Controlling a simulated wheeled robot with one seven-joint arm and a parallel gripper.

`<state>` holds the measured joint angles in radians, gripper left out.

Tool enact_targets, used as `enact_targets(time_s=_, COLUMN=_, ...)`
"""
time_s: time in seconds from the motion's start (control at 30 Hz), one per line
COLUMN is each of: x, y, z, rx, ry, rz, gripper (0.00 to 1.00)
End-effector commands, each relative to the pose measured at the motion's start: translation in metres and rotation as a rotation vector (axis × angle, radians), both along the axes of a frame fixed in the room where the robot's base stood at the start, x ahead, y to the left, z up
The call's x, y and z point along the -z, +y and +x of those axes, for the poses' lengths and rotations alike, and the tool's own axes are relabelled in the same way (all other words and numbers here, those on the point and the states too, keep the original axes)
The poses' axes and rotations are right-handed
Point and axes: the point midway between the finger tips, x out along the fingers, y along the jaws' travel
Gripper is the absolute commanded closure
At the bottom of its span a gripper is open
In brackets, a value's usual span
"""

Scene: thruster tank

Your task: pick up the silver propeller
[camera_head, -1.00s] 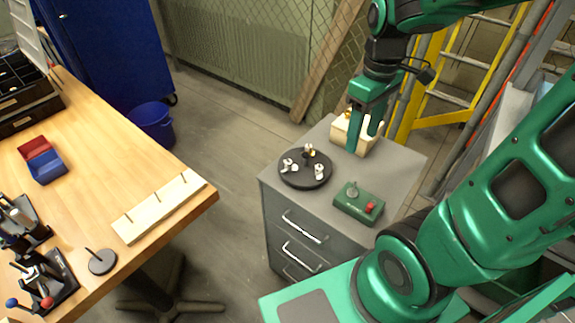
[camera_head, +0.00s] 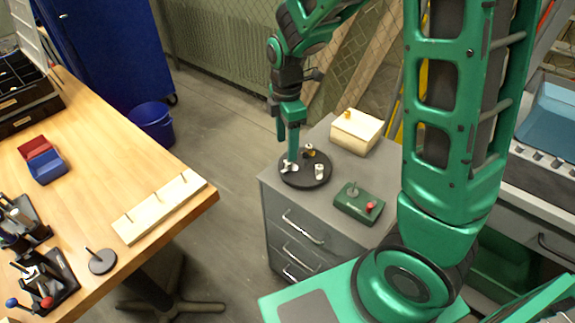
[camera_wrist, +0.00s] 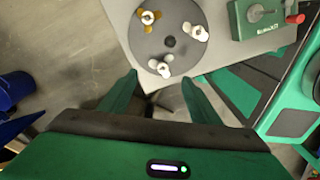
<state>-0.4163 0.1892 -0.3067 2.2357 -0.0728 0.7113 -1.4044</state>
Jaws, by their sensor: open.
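A round black turntable (camera_head: 306,180) on the grey cabinet carries three small propellers. Two are pale silver-white: one at the left (camera_head: 288,167), one at the right (camera_head: 319,171). The third propeller (camera_head: 308,150) is brass-coloured at the back. I cannot tell for sure which pale one is the silver propeller. My gripper (camera_head: 286,152) points down above the left pale propeller. In the wrist view, the open, empty fingers (camera_wrist: 159,80) stand apart just short of that propeller (camera_wrist: 160,67). The other pale propeller (camera_wrist: 195,33) and the brass one (camera_wrist: 147,17) lie farther off.
A green control box (camera_head: 357,203) with a red knob sits on the cabinet, right of the turntable. A cream box (camera_head: 356,132) with a brass knob stands behind. The wooden bench (camera_head: 90,150) is at the left, with floor between it and the cabinet (camera_head: 290,220).

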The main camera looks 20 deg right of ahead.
Motion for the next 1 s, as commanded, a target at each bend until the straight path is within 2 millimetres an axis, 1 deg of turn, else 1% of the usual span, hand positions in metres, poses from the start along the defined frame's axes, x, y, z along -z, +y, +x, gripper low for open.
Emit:
enact_targets(time_s=0.03, x=0.006, y=0.000, z=-0.001, rx=0.001, ry=0.003, rz=-0.001, gripper=0.43)
enact_targets(time_s=0.27, x=0.020, y=-0.001, z=0.000, rx=0.002, ry=0.003, rz=0.000, gripper=0.43)
enact_targets(time_s=0.5, x=0.052, y=-0.004, z=0.003, rx=0.003, ry=0.003, rz=-0.001, gripper=0.43)
enact_targets(time_s=0.6, x=0.061, y=-0.004, z=0.003, rx=0.002, ry=0.003, rz=0.000, gripper=0.43)
enact_targets(time_s=0.7, x=0.066, y=-0.004, z=0.003, rx=0.003, ry=0.002, rz=0.000, gripper=0.43)
enact_targets(time_s=0.9, x=0.066, y=-0.004, z=0.003, rx=0.003, ry=0.000, rz=0.001, gripper=0.43)
enact_targets(time_s=0.93, x=0.066, y=-0.004, z=0.003, rx=0.003, ry=0.000, rz=0.001, gripper=0.45)
enact_targets(time_s=0.97, x=0.066, y=-0.004, z=0.003, rx=0.003, ry=0.000, rz=0.001, gripper=0.53)
enact_targets(time_s=1.0, x=0.066, y=-0.004, z=0.003, rx=0.003, ry=0.000, rz=0.001, gripper=0.62)
